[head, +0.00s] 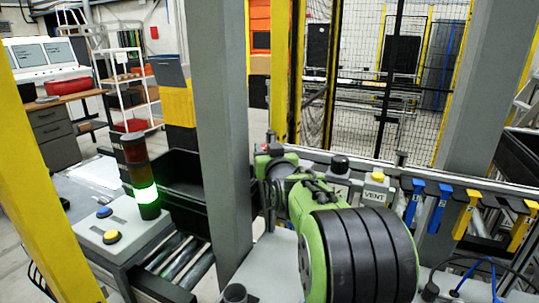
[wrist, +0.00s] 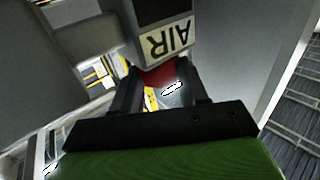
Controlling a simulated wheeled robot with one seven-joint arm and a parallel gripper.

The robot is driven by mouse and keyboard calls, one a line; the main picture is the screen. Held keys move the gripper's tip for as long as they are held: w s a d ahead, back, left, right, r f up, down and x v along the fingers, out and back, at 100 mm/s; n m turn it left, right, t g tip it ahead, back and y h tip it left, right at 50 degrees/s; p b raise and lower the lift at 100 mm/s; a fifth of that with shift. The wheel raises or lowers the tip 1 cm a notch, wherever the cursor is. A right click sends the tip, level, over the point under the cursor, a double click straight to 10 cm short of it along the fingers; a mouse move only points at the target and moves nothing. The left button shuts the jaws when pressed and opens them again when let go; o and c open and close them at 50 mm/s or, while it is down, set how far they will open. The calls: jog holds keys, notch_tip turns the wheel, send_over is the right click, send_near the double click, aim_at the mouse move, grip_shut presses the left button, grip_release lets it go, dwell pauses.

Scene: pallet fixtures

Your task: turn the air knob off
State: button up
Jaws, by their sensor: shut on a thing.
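In the wrist view, a box with a white label reading AIR (wrist: 167,43) is upside down at the top. The red air knob (wrist: 158,75) sits just below the label. The two black fingers of my gripper (wrist: 156,84) stand on either side of the knob and are shut on it. The knob's turned position cannot be read. In the head view, my green arm hides most of the gripper and the AIR box.
Along the rail in the head view are a black-knobbed box (head: 340,164) and a VENT box (head: 374,189), right of my arm. Blue clamps (head: 415,202) and yellow clamps (head: 466,214) follow. A grey post (head: 222,130) stands close left.

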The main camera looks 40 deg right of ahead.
jog(key=m+g+h+b, duration=0.1)
jog(key=h, duration=0.1)
jog(key=m+g+h, duration=0.1)
jog(key=a+m+g+h+b, duration=0.1)
jog(key=m+h, duration=0.1)
jog(key=shift+w+f+g+h+b, duration=0.1)
jog(key=shift+w+g+h+b, duration=0.2)
jog(key=shift+w, duration=0.05)
jog(key=shift+m+g+h, duration=1.4)
jog(key=shift+m+g, duration=0.2)
jog(key=shift+g, duration=0.3)
jog(key=shift+d, duration=0.1)
jog(key=o, duration=1.1)
jog(key=shift+c, duration=0.2)
jog(key=b+v, duration=0.2)
jog(key=v, duration=1.3)
jog(key=shift+a, duration=0.45)
